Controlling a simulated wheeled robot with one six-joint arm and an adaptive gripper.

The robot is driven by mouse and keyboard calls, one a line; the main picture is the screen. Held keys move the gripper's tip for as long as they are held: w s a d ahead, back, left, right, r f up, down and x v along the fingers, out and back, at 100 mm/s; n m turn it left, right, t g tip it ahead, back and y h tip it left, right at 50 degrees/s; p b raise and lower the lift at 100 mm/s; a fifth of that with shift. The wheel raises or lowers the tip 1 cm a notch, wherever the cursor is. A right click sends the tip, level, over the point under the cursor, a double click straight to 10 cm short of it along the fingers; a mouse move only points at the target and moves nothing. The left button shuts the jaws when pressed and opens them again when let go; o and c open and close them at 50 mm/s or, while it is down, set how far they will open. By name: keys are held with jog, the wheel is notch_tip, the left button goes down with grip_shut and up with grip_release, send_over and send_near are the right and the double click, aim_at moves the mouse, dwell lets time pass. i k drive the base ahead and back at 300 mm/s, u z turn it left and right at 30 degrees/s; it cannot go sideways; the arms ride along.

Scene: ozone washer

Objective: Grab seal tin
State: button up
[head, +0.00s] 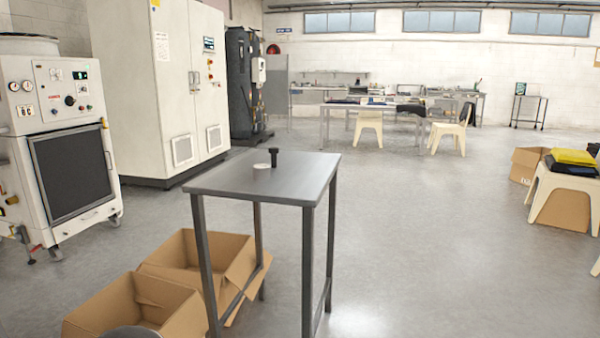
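A small, low, round pale item with a darker top, which looks like the seal tin (261,167), sits on the grey metal table (225,178). It is near the middle of the tabletop, towards the back. A black upright piece with a wider head, like a bolt (275,158), stands just right of it. They are too small to tell if they touch. My gripper is not in view.
Open cardboard boxes (160,290) stand on the floor at the table's left side. A white wheeled machine (60,130) and tall cabinets (160,80) stand further left. The floor right of the table is clear, up to a pale chair (570,185).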

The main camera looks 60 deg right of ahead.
aim_at(261, 171)
jog(key=z, duration=1.75)
jog(key=k, duration=0.5)
jog(key=u, duration=0.5)
jog(key=i, duration=1.05)
jog(key=u, duration=0.35)
